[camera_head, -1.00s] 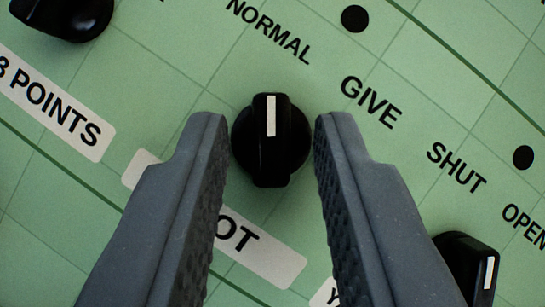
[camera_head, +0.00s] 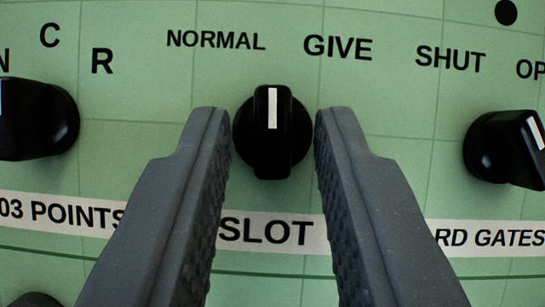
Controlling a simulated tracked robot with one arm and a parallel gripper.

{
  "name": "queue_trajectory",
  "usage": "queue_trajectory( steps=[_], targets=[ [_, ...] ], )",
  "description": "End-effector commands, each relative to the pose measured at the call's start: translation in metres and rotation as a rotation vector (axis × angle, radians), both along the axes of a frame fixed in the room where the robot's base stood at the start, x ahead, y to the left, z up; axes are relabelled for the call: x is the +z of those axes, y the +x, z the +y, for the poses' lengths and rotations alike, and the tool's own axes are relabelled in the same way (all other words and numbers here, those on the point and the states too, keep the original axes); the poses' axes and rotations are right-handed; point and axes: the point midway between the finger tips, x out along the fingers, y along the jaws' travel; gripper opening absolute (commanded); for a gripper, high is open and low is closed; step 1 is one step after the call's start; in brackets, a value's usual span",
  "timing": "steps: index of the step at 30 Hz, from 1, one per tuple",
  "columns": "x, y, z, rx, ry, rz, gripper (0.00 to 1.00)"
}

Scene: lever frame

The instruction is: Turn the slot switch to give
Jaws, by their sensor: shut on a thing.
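The slot switch (camera_head: 272,158) is a round black knob with a raised grip bar and a white pointer line, in the middle of the picture. Its line points straight up, between the NORMAL label (camera_head: 215,40) on the upper left and the GIVE label (camera_head: 337,47) on the upper right. My gripper (camera_head: 272,132) is shut on the knob, with one grey finger on its left side and one on its right. The white SLOT plate (camera_head: 266,231) lies below the knob, partly hidden by the fingers.
A black knob (camera_head: 38,125) stands at the left above the 03 POINTS plate (camera_head: 55,211). Another knob (camera_head: 492,150) stands at the right under the SHUT label (camera_head: 450,59). Part of a dark knob (camera_head: 35,299) shows at the lower left. The green panel is flat.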

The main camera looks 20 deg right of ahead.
Motion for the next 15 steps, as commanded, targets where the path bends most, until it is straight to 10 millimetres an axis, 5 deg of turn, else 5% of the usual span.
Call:
queue_trajectory(
  steps=[15],
  targets=[
    [0.0029, 0.003, 0.0079, -0.21, 0.377, -0.148, 0.0]
  ],
)
